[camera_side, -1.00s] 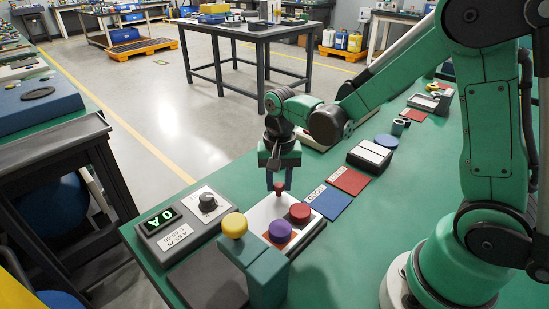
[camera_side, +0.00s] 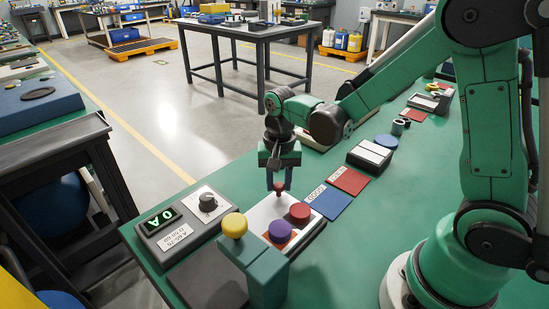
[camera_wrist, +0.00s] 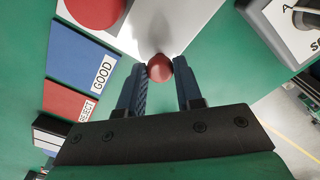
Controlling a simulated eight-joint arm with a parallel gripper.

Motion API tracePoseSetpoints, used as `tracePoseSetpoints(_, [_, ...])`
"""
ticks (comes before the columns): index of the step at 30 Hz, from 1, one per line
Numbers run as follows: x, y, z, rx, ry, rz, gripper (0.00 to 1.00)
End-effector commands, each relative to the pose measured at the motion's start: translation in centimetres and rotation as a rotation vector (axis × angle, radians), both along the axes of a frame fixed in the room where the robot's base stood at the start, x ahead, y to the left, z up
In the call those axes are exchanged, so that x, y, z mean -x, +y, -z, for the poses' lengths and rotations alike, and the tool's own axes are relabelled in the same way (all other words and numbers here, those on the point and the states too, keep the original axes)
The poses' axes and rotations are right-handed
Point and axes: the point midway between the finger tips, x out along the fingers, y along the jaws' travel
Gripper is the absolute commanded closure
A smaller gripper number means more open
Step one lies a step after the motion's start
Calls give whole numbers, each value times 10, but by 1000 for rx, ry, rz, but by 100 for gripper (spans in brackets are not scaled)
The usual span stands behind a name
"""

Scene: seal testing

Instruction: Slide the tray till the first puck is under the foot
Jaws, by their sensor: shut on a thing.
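The white tray (camera_side: 262,213) lies on the green bench with its long side running toward the press. A small red knob (camera_side: 279,188) stands at its far end; it also shows in the wrist view (camera_wrist: 159,68). My gripper (camera_side: 279,184) reaches down from above, its two blue fingers on either side of the knob, shut on it. A purple puck (camera_side: 282,230) sits at the tray's near end over an orange-red patch, close beside the green press (camera_side: 262,268) with a yellow knob on top. A red puck (camera_side: 299,212) sits farther back. The press's foot is hidden from view.
A grey meter box (camera_side: 184,223) with a dial and a lit display stands left of the tray. A blue GOOD mat (camera_side: 331,203) and a red REJECT mat (camera_side: 350,181) lie to the right. A dark box (camera_side: 370,155) stands beyond them.

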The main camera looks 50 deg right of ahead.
Motion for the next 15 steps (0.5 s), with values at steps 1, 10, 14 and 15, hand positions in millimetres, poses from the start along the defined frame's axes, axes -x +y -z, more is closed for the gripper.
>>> tracePoseSetpoints(1, [0, 0, 0, 0, 1, 0, 100])
tracePoseSetpoints(10, [0, 0, 0, 0, 1, 0, 100])
tracePoseSetpoints(14, [0, 2, 0, 0, 1, -1, 100])
tracePoseSetpoints(15, [0, 5, 0, 0, 1, -2, 100])
